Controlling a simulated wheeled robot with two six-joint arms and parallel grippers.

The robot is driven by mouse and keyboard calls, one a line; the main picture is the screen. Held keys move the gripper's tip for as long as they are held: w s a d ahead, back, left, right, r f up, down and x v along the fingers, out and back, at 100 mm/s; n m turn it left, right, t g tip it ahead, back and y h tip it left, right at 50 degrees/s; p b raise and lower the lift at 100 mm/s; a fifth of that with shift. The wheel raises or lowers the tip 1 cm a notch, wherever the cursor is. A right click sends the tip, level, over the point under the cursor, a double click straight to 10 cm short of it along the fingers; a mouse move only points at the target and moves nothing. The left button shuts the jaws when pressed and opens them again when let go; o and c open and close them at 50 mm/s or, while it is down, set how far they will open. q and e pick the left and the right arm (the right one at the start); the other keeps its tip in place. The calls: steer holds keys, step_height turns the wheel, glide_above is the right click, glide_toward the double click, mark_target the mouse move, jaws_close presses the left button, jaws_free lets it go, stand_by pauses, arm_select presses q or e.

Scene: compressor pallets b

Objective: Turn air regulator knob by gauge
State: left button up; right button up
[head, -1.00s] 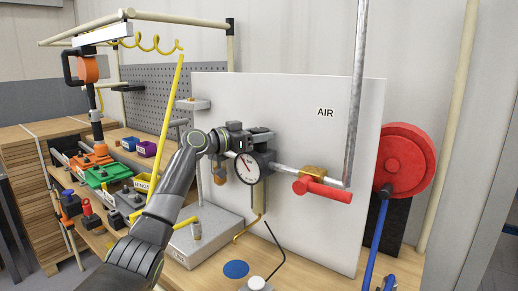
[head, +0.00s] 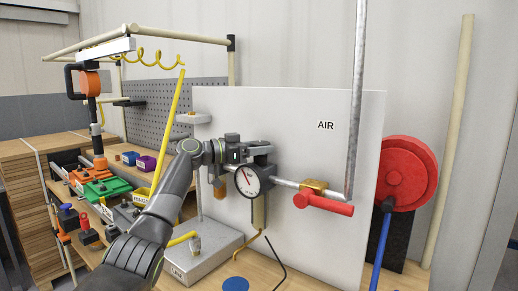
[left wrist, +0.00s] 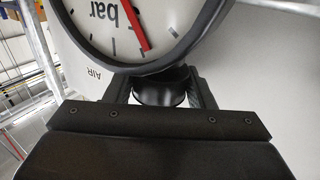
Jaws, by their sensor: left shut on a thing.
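The round pressure gauge (head: 254,181) with white face, dark rim and red needle sits on the pipe in front of the white AIR panel (head: 310,225). Its face, marked "bar", fills the top of the left wrist view (left wrist: 98,22). My left gripper (head: 258,150) is just above the gauge. In the left wrist view, my left gripper (left wrist: 160,84) has its two fingers on either side of the dark round regulator knob (left wrist: 160,95), shut on it. My right gripper is not in view.
A red-handled valve (head: 322,202) sits on the pipe right of the gauge. A vertical grey pipe (head: 357,100) rises beyond it. A red hose reel (head: 408,172) stands at the right. A grey block (head: 205,252), coloured bins and tools crowd the bench at left.

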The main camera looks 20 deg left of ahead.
arm_select(q)
steer(key=o, duration=0.9)
steer(key=shift+o, duration=0.4)
steer(key=shift+s, duration=0.1)
steer(key=shift+r, duration=0.1)
